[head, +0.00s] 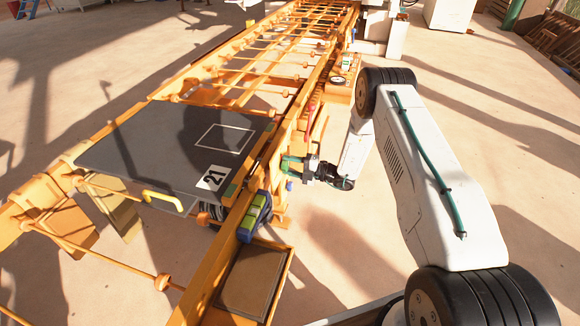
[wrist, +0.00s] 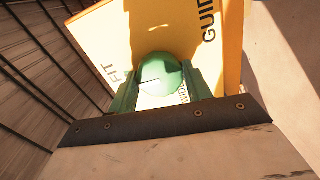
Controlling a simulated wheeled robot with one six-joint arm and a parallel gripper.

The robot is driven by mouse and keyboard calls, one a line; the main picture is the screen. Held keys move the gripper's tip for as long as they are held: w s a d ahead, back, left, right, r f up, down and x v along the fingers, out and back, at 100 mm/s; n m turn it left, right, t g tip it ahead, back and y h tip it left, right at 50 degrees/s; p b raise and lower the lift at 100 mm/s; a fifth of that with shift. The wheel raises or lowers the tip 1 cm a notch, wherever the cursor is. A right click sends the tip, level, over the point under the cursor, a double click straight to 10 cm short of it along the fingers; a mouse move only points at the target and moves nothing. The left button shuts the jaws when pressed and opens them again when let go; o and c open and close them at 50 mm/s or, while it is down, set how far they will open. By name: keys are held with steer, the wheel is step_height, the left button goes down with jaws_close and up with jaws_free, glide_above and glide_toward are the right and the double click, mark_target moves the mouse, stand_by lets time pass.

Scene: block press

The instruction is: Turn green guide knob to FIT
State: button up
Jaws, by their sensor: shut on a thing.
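The round green guide knob (wrist: 160,74) sits on a yellow panel (wrist: 110,42) in the wrist view. The panel reads GUIDE, with FIT left of the knob and a partly hidden word, seemingly WIDE, below right. A thin mark on the knob's face runs roughly left to right, slightly tilted; I cannot tell surely which end is the pointer. My gripper (wrist: 161,85) is shut on the knob, with a green finger on each side. In the head view my gripper (head: 294,167) is at the right side of the orange frame, and the knob is not clearly distinguishable there.
The orange frame (head: 285,150) runs away from me beside a dark plate (head: 150,135) marked 21. A green and blue block-like part (head: 255,212) sits on the near rail, above an open box (head: 252,280). The floor right of my arm is clear.

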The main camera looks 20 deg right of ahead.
steer(key=shift+d+m, duration=0.1)
steer(key=shift+m, duration=0.3)
steer(key=o, duration=1)
steer(key=shift+d, duration=0.1)
steer(key=shift+v, duration=3.8)
steer(key=shift+s, duration=0.1)
